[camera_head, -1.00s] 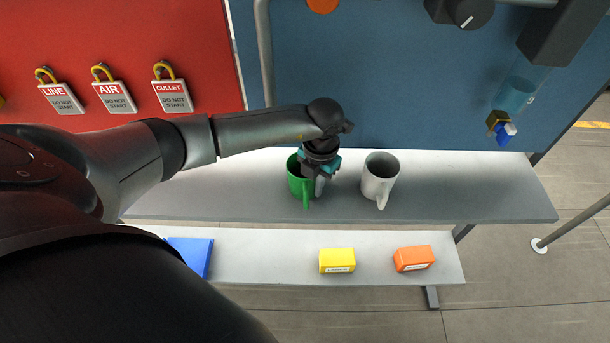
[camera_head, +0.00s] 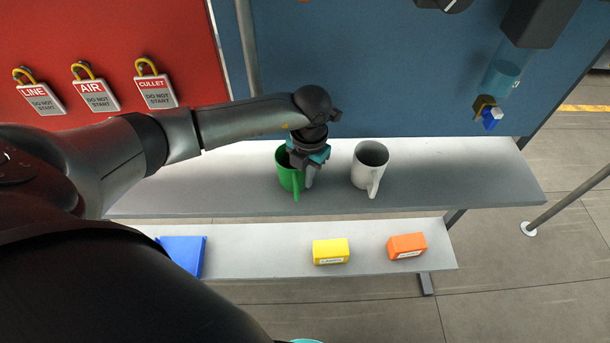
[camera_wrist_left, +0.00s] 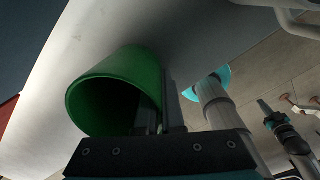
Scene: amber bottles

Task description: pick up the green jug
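The green jug (camera_head: 289,178) stands upright on the upper grey shelf, its handle toward the front. My left gripper (camera_head: 309,172) is over the jug's right side with its fingers pointing down. In the left wrist view the jug (camera_wrist_left: 118,85) shows its round opening. There the two dark fingers (camera_wrist_left: 160,118) are close together at the jug's wall, one on either side of the green edge, and look shut on it. The fingertips are partly hidden by the jug and the gripper body. My right gripper does not show.
A white mug (camera_head: 369,168) stands just right of the jug. A blue box (camera_head: 184,254), a yellow box (camera_head: 330,251) and an orange box (camera_head: 407,245) are on the lower shelf (camera_head: 230,262). A blue panel (camera_head: 390,70) rises behind. The upper shelf's right part is clear.

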